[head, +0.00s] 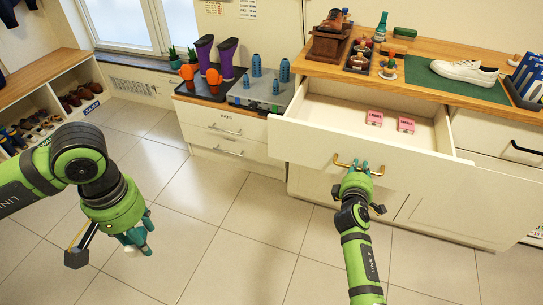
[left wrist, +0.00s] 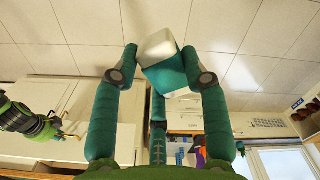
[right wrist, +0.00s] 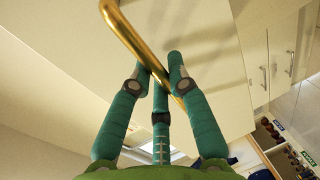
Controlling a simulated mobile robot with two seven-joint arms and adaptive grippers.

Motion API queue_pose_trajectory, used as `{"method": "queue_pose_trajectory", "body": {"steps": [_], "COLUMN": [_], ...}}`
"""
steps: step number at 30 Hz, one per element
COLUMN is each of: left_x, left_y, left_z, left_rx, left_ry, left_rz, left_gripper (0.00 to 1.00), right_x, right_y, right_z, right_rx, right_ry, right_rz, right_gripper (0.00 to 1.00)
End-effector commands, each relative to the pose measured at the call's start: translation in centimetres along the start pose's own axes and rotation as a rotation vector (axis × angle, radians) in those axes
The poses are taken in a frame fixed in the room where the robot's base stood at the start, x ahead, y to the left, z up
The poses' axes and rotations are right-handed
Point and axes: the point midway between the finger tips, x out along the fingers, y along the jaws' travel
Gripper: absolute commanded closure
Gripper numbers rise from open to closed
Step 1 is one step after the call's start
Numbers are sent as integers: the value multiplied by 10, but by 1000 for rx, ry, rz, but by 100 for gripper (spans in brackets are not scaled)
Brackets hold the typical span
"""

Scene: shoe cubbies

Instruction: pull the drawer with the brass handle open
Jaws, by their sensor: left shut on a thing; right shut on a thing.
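The drawer (head: 300,143) with the brass handle (head: 341,161) stands pulled out from the cabinet, its inside open to view. Two pink labelled boxes (head: 375,118) (head: 406,125) lie in it. My right gripper (head: 358,168) is shut on the brass handle at the middle of the drawer front. In the right wrist view the fingers (right wrist: 162,72) close around the brass bar (right wrist: 128,40). My left gripper (head: 138,243) is low over the floor at left, away from the drawer. In the left wrist view it is shut on a white and teal block (left wrist: 165,62).
A green mat (head: 455,84) with a white shoe (head: 465,72) lies on the wooden counter above. A lower cabinet (head: 228,128) with boots and bottles on top stands left of the drawer. A shoe cubby (head: 45,108) is at far left. The tiled floor (head: 215,215) is clear.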

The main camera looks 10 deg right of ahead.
Motion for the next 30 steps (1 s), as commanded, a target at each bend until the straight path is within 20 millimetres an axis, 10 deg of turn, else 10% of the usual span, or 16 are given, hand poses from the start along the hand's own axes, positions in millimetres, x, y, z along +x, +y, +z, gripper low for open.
{"method": "queue_pose_trajectory", "body": {"steps": [8,9,11,23,30], "left_x": [0,0,0,0,0], "left_y": [0,0,0,0,0], "left_z": [0,0,0,0,0], "left_rx": [0,0,0,0,0], "left_ry": [0,0,0,0,0], "left_rz": [0,0,0,0,0], "left_gripper": [82,82,82,82,82], "right_x": [0,0,0,-5,-45], "right_y": [0,0,0,0,-1], "right_z": [2,2,2,0,0], "right_rx": [-2,-2,-1,0,1], "right_ry": [-4,-4,-4,0,0], "right_rz": [0,0,0,0,-1], "right_gripper": [100,74,57,57,57]}}
